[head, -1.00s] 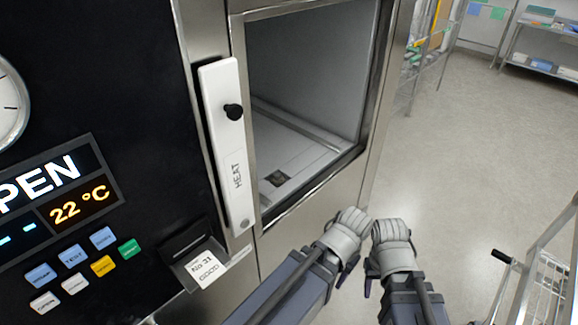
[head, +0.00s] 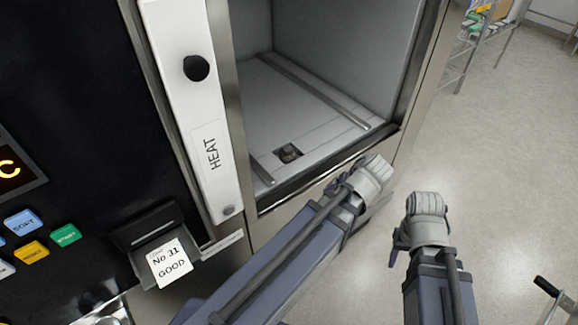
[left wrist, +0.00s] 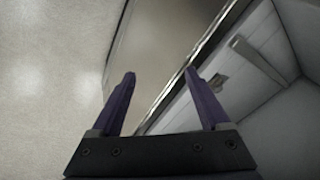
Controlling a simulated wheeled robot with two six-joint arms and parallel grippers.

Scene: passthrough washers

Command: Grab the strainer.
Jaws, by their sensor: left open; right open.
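The strainer looks to be the small dark piece (head: 289,153) in a square recess in the floor of the washer chamber (head: 310,100). The recess (left wrist: 218,82) also shows small in the left wrist view, where its contents are unclear. My left gripper (head: 369,178) is outside the chamber, by the front sill to the right of the recess. In the left wrist view its two purple fingers (left wrist: 160,78) are apart with nothing between them. My right gripper (head: 426,206) is open over the floor, right of the washer, with its fingers mostly hidden by the hand.
A white HEAT panel (head: 185,110) with a black knob stands left of the opening. Metal rails (head: 320,92) run along the chamber floor. A card slot with a GOOD card (head: 170,263) and buttons are at lower left. Open floor (head: 510,170) lies to the right.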

